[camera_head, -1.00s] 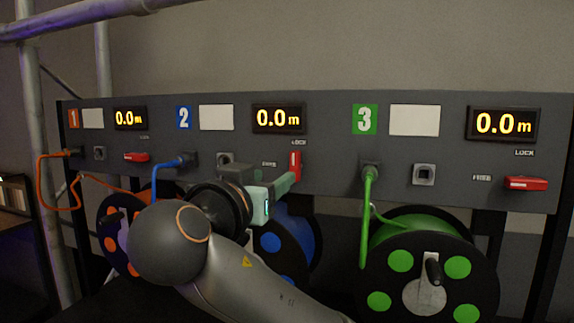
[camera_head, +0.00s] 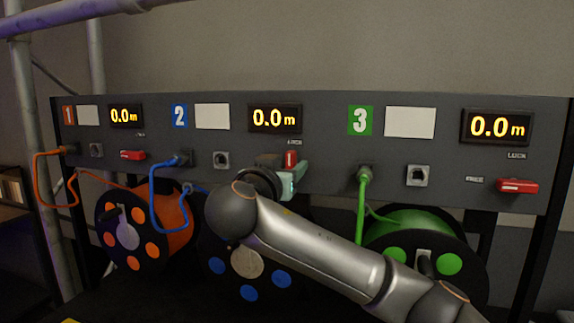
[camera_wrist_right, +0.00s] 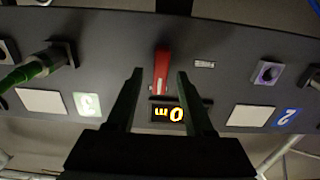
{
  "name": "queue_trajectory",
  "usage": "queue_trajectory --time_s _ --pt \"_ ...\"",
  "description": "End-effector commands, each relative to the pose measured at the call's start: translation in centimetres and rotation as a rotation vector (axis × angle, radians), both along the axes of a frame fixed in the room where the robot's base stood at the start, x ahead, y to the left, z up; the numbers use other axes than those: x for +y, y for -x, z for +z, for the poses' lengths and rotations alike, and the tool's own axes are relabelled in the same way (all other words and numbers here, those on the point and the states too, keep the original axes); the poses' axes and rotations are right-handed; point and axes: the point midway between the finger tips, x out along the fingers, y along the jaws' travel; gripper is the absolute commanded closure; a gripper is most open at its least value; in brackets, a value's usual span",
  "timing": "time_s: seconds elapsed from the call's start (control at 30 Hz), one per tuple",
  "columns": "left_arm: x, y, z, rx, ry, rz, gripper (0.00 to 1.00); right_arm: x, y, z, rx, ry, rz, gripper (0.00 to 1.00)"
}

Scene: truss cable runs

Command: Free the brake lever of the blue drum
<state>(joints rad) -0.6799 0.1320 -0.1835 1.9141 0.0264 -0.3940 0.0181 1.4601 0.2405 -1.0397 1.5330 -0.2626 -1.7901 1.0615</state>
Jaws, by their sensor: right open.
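The blue drum (camera_head: 250,292) hangs below panel section 2, partly hidden by my right arm. Its red brake lever (camera_head: 291,158) stands upright under the LOCK label, its lower part hidden by my right gripper (camera_head: 291,180). In the right wrist view, which is upside down, the red lever (camera_wrist_right: 162,72) shows between the two open fingers (camera_wrist_right: 160,76), with a gap on each side. I cannot tell how deep it sits between them. My left gripper is out of view.
The orange drum (camera_head: 165,232) and green drum (camera_head: 410,221) flank the blue one. Their red levers (camera_head: 132,155) (camera_head: 517,186) lie level. A blue cable (camera_head: 155,200) and a green cable (camera_head: 361,210) hang from panel sockets. The panel (camera_head: 330,150) is directly behind the gripper.

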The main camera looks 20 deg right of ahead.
Motion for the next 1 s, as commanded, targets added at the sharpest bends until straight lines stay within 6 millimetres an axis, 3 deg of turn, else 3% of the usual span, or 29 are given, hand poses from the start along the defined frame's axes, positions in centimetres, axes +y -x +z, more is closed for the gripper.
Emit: queue_trajectory --time_s 0.13,0.6,1.0 --pt "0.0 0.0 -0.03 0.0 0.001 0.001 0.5 0.0 0.01 0.0 -0.001 0.001 0.0 0.49" --pt "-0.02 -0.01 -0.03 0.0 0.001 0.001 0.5 0.03 0.04 0.01 -0.001 0.001 0.0 1.0" --pt "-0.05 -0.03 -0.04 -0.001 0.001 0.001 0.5 0.04 0.04 -0.02 0.002 0.002 0.0 1.0"
